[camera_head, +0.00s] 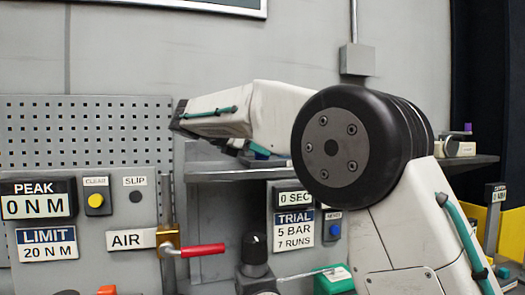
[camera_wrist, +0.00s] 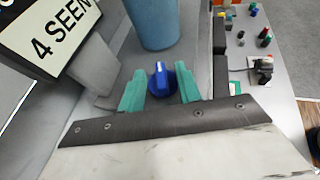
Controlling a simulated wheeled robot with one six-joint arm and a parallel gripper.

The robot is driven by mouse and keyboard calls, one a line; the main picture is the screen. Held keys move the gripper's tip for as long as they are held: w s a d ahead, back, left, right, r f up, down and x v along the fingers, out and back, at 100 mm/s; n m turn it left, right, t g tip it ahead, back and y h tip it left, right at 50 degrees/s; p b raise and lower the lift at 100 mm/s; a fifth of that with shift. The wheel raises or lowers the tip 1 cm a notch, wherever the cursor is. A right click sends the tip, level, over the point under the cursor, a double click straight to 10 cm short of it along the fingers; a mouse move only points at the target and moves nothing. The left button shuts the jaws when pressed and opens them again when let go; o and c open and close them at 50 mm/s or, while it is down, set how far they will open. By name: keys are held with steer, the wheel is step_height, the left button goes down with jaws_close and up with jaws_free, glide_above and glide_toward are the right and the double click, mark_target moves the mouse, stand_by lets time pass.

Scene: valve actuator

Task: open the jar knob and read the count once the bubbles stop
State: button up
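In the wrist view a blue round knob (camera_wrist: 161,80) with a white pointer mark stands in front of a translucent blue jar (camera_wrist: 153,22), whose top is cut off. My gripper (camera_wrist: 162,75) has two teal fingers, one on each side of the knob. The fingers are apart; I cannot tell whether they touch it. A tilted white sign (camera_wrist: 62,38) reading "4 SEEN" stands left of the jar. Bubbles cannot be made out in the jar. In the head view my arm covers the middle and right, and neither jar nor knob shows.
The head view shows a panel with PEAK (camera_head: 38,198) at 0 N M, a red-handled AIR valve (camera_head: 195,250), a TRIAL sign (camera_head: 294,229) and a shelf (camera_head: 225,172) behind my arm. In the wrist view several small coloured parts (camera_wrist: 264,37) stand on the right bench.

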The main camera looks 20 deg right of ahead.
jaws_close()
steer(key=shift+w+m+g, duration=0.2)
steer(key=shift+m+g, duration=0.5)
steer(key=shift+g, duration=0.1)
steer(key=shift+m+g+h, duration=0.4)
steer(key=shift+m+g, duration=0.3)
steer(key=shift+g, duration=0.1)
jaws_free()
steer(key=shift+d, duration=0.1)
